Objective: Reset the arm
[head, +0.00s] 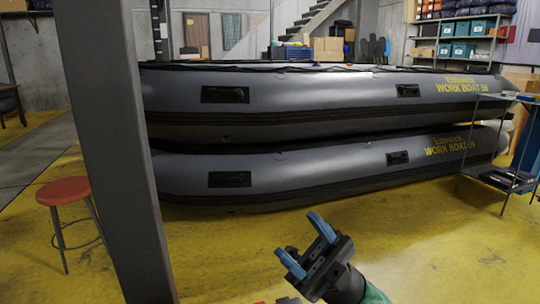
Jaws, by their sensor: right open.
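My right gripper (306,245) shows at the lower middle of the head view, in front of the stacked boats. Its two blue fingers stand apart, and nothing is between them. It points up and to the left, over the yellow floor. Part of my right arm comes in from the bottom edge. My left gripper is not in this view.
Two grey inflatable boats, the upper (300,97) and the lower (300,178), lie stacked ahead. A dark post (112,150) rises at the left beside a red stool (62,191). A metal cart (487,171) stands at the right. Yellow floor (420,240) is clear in front.

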